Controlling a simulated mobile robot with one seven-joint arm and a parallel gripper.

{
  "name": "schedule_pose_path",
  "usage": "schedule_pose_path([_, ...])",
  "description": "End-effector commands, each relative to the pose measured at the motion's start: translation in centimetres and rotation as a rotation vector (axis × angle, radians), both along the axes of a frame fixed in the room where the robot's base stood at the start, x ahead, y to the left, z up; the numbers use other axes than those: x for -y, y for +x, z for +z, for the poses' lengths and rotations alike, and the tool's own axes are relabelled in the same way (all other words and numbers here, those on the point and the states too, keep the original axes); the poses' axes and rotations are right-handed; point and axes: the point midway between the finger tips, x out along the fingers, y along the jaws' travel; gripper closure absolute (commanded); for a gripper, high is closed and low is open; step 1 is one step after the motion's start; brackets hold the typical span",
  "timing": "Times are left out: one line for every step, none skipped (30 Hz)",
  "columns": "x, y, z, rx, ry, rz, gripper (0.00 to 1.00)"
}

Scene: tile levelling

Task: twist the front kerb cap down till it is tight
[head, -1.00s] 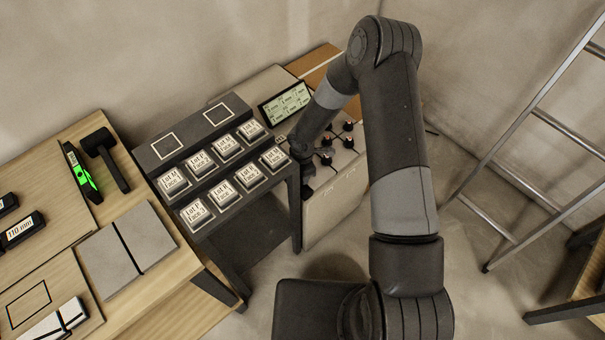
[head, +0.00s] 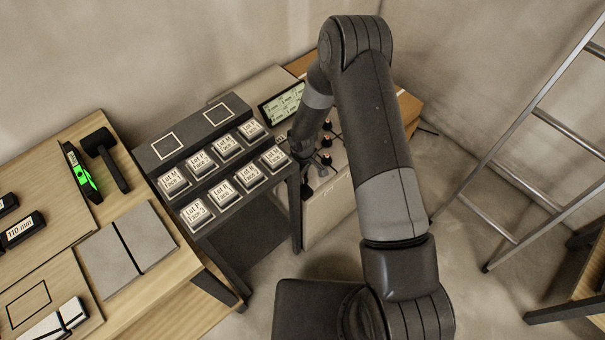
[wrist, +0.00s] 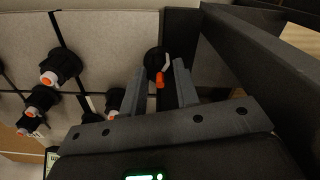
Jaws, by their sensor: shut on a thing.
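In the wrist view a black cap (wrist: 154,60) with an orange tip and a pale mark stands on a grey tiled panel, close to a dark frame. My gripper (wrist: 160,78) is shut on this cap, one finger on each side. Whether the cap's underside touches the panel is hidden. In the head view my gripper (head: 304,160) is low over the left front side of the panel box (head: 322,210), and my arm hides most of the panel. Other black caps with orange and white tops (wrist: 60,66) stand farther left in the wrist view.
A dark rack (head: 228,222) with several labelled blocks stands close left of the panel box. A lit display (head: 283,103) sits behind it. A wooden bench (head: 150,190) with a mallet (head: 105,158) is at left, a ladder (head: 530,130) at right. Floor between is clear.

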Motion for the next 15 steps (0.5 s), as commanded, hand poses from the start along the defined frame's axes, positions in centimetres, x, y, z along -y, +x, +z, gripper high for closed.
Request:
schedule_pose_path([-0.1, 0.05, 0.03, 0.002, 0.001, -0.04, 0.95])
schedule_pose_path([-0.09, 0.05, 0.03, 0.003, 0.001, -0.067, 0.95])
schedule_pose_path([-0.12, 0.05, 0.03, 0.003, 0.001, -0.103, 0.95])
schedule_pose_path([-0.14, 0.04, 0.03, 0.002, 0.001, -0.128, 0.95])
schedule_pose_path([-0.15, 0.04, 0.03, 0.002, 0.002, -0.153, 0.95])
schedule_pose_path([-0.13, 0.05, 0.03, 0.002, 0.002, -0.186, 0.95])
schedule_pose_path([-0.12, 0.06, 0.03, 0.002, 0.002, -0.21, 0.95])
schedule_pose_path([-0.1, 0.07, 0.03, 0.002, 0.002, -0.233, 0.95])
schedule_pose_path([-0.09, 0.07, 0.02, 0.002, 0.002, -0.263, 0.95])
schedule_pose_path([-0.1, 0.07, 0.02, 0.003, 0.002, -0.281, 0.95])
schedule_pose_path([-0.12, 0.06, 0.02, 0.002, 0.002, -0.301, 0.95])
schedule_pose_path([-0.13, 0.05, 0.02, 0.002, 0.002, -0.326, 0.95])
schedule_pose_path([-0.14, 0.05, 0.02, 0.002, 0.002, -0.341, 0.95])
schedule_pose_path([-0.14, 0.05, 0.02, 0.002, 0.002, -0.358, 0.95])
schedule_pose_path([-0.13, 0.06, 0.02, 0.002, 0.002, -0.378, 0.95])
